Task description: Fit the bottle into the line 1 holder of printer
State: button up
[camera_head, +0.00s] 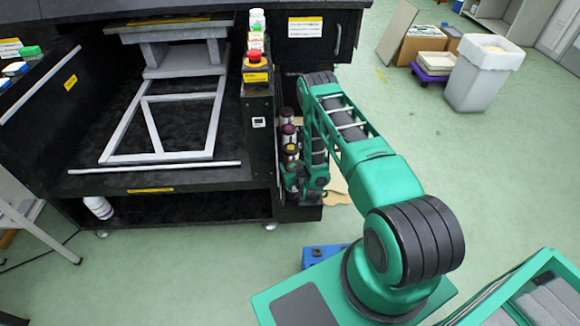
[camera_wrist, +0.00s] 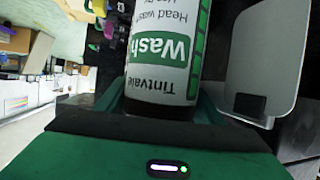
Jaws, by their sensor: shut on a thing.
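A bottle (camera_wrist: 165,55) with a white label and a green "Wash" band fills the middle of the wrist view. Its label reads upside down there, and its far end is cut off by the frame. My gripper (camera_wrist: 165,108) is shut on it. In the head view my gripper (camera_head: 308,186) is low beside the right side of the printer (camera_head: 160,182), close to a row of dark bottles (camera_head: 290,150) there. The arm hides part of this row. I cannot tell the line 1 holder apart, nor whether the held bottle touches it.
A rounded grey plate (camera_wrist: 265,55) stands close to the right of the held bottle in the wrist view. A red button (camera_head: 254,57) tops the printer's post. A white bin (camera_head: 483,75) and boxes (camera_head: 425,45) stand at back right. The floor between is free.

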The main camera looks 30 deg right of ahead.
jog(key=shift+f, duration=1.3)
dwell(0.5)
jog(key=o, duration=2)
jog(key=shift+c, duration=0.2)
jog(key=shift+a, duration=0.1)
jog(key=shift+s, duration=0.1)
jog(key=v, duration=1)
jog(key=shift+s, duration=0.2)
